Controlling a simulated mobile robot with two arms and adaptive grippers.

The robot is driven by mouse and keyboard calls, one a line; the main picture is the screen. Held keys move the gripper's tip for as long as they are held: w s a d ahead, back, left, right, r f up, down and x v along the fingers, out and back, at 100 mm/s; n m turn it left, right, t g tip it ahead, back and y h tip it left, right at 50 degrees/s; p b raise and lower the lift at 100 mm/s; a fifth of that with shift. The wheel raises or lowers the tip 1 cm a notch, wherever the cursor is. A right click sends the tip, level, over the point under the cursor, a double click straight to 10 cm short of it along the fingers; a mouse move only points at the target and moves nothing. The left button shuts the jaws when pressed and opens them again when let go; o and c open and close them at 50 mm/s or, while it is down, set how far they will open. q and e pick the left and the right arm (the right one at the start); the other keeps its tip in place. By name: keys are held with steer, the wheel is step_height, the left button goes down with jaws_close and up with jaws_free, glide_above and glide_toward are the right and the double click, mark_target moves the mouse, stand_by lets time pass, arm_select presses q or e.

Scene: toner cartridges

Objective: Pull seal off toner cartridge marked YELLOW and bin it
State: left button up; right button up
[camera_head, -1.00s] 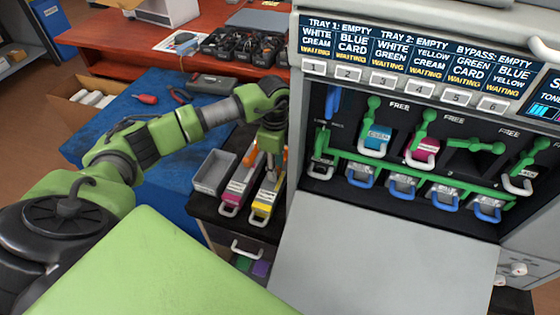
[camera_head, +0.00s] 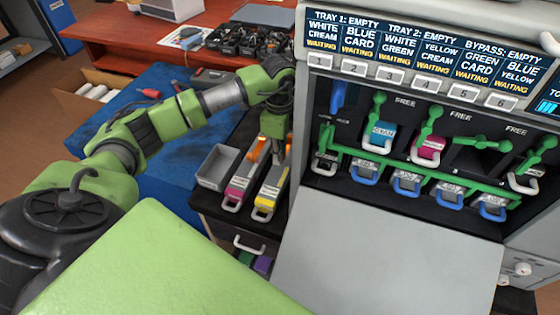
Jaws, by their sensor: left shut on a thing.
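The yellow-marked cartridge (camera_head: 268,197) lies on the dark cabinet top left of the printer, its white handle toward me. An orange seal strip (camera_head: 277,149) shows at its far end. My left gripper (camera_head: 284,156) is at that far end, shut on the orange seal; the arm and the small size hide the exact contact. A magenta cartridge (camera_head: 240,185) with its own orange strip (camera_head: 258,150) lies just to the left. A grey open bin (camera_head: 213,174) stands left of both cartridges. My right gripper is out of view.
The printer's lowered grey door (camera_head: 390,245) fills the lower right, below the open slots holding cyan (camera_head: 380,135) and magenta (camera_head: 429,147) cartridges and green levers. A blue mat (camera_head: 180,157) lies on the left. A red bench (camera_head: 130,48) with black parts stands behind.

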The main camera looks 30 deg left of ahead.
arm_select(q)
step_height(320, 180, up, 8)
steer(key=shift+f+p, duration=0.1)
steer(key=shift+p, duration=0.25)
step_height(320, 180, up, 4)
steer(key=p, duration=0.2)
steer(key=shift+f+p, duration=0.2)
steer(key=shift+p, duration=0.2)
steer(key=shift+f, duration=0.15)
